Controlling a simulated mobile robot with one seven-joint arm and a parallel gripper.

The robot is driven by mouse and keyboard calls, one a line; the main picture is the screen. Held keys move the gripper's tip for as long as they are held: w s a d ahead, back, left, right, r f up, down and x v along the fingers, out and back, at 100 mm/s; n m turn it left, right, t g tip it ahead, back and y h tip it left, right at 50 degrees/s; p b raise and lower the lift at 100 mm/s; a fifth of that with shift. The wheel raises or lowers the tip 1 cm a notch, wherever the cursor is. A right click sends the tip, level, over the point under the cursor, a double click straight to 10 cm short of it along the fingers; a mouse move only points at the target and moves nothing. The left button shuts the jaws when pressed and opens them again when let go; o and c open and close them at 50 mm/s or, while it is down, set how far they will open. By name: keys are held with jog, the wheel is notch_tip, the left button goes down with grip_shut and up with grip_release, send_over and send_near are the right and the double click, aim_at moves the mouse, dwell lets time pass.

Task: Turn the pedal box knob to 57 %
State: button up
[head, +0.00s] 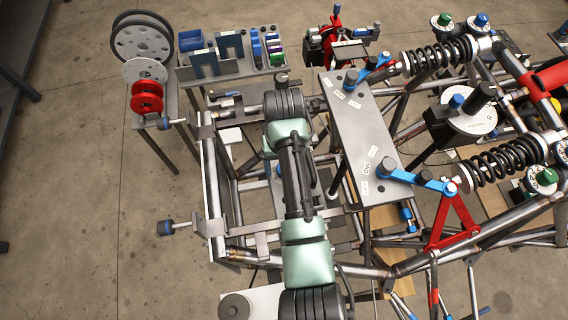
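I cannot tell for sure which part is the pedal box knob. A white round dial plate (468,122) on the chassis at the right carries a blue knob (457,101) and a black cylinder (482,95). Green knobs (541,179) and another blue knob (480,20) sit on white discs at the spring ends. No knob's setting is readable. My green and black arm reaches up the middle of the view, over the tube frame. I cannot make out its gripper or fingers; the arm hides what lies beneath it.
A grey plate (362,135) with small labels and blue levers (415,178) lies right of my arm. Black coil springs (508,160) and tubes crowd the right. A tool table (235,70) and wheel stand (142,85) stand upper left. Left floor (70,200) is clear.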

notch_tip(320, 180, up, 13)
jog(key=p, duration=0.4)
dwell(0.6)
